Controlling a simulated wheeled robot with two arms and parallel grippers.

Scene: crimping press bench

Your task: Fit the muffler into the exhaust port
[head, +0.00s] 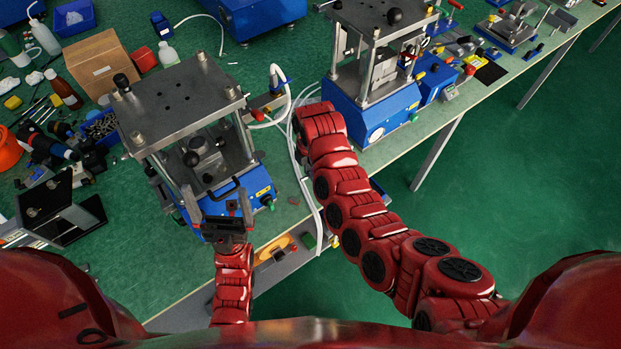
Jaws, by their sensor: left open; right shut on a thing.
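My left gripper (225,203) is open in front of the left press (180,110), close to its blue base (250,185). I see nothing held between its fingers. My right arm reaches up between the two presses, and its wrist ends beside the right press (375,60). The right gripper itself is hidden behind that wrist, so what it holds does not show. I cannot make out the muffler or the exhaust port in this view. A small fitting with a white hose (275,80) sits just right of the left press.
White tubing runs over the bench (280,160) between the presses. A cardboard box (100,65), bottles and tools crowd the left side. A blue bin of small parts (100,128) stands left of the left press. Green floor (490,190) is clear at right.

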